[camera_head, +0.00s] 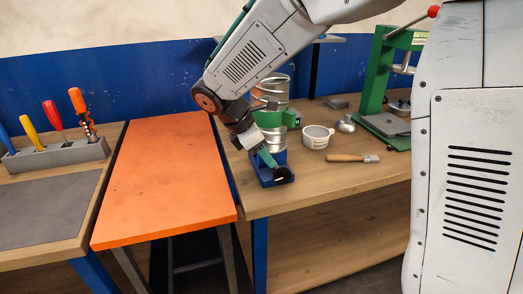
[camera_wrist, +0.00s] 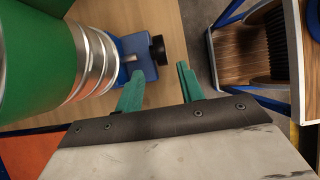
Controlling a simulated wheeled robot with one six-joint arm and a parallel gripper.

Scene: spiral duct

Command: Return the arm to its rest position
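My arm reaches down from the top of the head view to my gripper (camera_head: 266,158), which is low over the workbench. In the wrist view my gripper's two green fingers (camera_wrist: 160,88) stand apart with nothing between them, so it is open and empty. Just behind the gripper in the head view stands a silver ribbed duct (camera_head: 272,138) with green parts around it. The duct also shows at the left of the wrist view (camera_wrist: 92,65). A blue block with a black knob (camera_head: 281,175) sits at the duct's foot, close to my fingertips; contact cannot be told.
On the bench are a white cup (camera_head: 316,137), a wooden-handled tool (camera_head: 352,158) and a green press (camera_head: 380,75). An orange board (camera_head: 170,175) lies bare to the left. Farther left is a grey rack (camera_head: 55,155) of screwdrivers. A cable reel (camera_wrist: 278,42) shows in the wrist view.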

